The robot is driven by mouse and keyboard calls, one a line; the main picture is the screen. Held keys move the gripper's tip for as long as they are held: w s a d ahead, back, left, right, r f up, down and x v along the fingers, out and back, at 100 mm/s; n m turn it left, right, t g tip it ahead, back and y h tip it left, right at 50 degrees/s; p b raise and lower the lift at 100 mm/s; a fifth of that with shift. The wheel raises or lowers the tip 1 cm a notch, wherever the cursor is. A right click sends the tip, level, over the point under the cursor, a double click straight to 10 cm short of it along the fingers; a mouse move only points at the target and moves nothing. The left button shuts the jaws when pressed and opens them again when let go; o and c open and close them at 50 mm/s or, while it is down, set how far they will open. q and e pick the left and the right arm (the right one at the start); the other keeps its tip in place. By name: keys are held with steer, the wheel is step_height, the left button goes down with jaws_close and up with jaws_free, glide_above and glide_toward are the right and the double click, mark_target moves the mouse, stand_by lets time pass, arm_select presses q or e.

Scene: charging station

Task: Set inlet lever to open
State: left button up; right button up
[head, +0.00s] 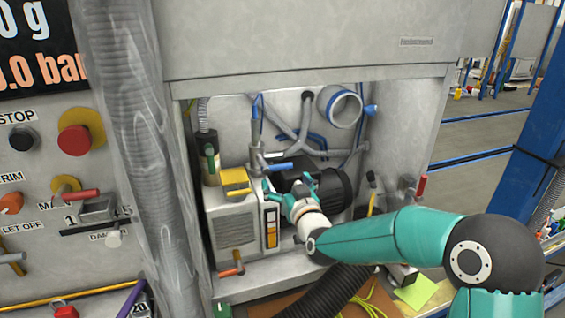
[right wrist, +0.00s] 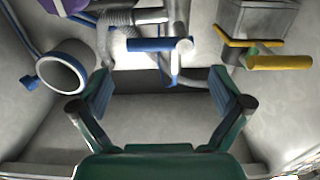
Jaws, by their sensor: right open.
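No readable label marks the inlet lever. A blue lever handle (head: 280,166) sticks out sideways from a grey vertical pipe inside the cabinet. It also shows in the right wrist view (right wrist: 152,44), at top centre. A yellow handle (head: 236,182) sits to its left above the pale pump box and shows in the right wrist view (right wrist: 280,62) at upper right. My right gripper (head: 287,186) is open and empty just below the blue handle in the head view. In the right wrist view its fingers (right wrist: 160,78) stand wide apart, with the blue handle beyond them, apparently untouched. My left gripper is out of view.
The pale pump box (head: 235,232) and dark motor (head: 332,190) crowd the cabinet around my right gripper. A blue-rimmed hose end (head: 341,106) is at the back. Cabinet walls (head: 408,130) bound both sides. A black corrugated hose (head: 335,290) lies in front.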

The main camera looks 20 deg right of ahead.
mark_target(278, 168)
steer(key=w+p, duration=0.1)
steer(key=w, duration=0.6)
steer(key=shift+w+a, duration=0.1)
steer(key=shift+w, duration=0.25)
